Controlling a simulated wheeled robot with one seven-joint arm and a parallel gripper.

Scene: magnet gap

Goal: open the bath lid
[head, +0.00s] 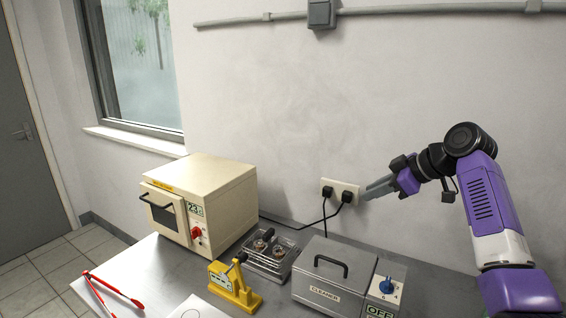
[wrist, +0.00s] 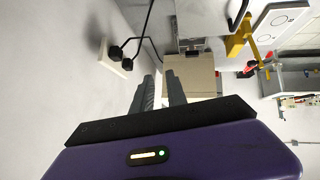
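The bath is a grey metal box labelled CLEANER (head: 325,296) on the bench in the head view. Its lid (head: 335,262) is down and has a dark arched handle (head: 331,265) on top. A blue knob (head: 386,285) and a sign reading OFF (head: 379,311) are on the box's right part. My gripper (head: 369,188) is up by the wall, above and right of the lid, well apart from it. In the wrist view the two grey fingers (wrist: 160,82) stand apart with nothing between them.
A wall socket (head: 340,190) with two black plugs and cables is near my fingertips. A wire basket (head: 270,254), a yellow press (head: 234,285) and a cream oven (head: 200,205) stand left of the bath. Red tongs (head: 112,291) lie at the bench's left. Bench right of the bath looks clear.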

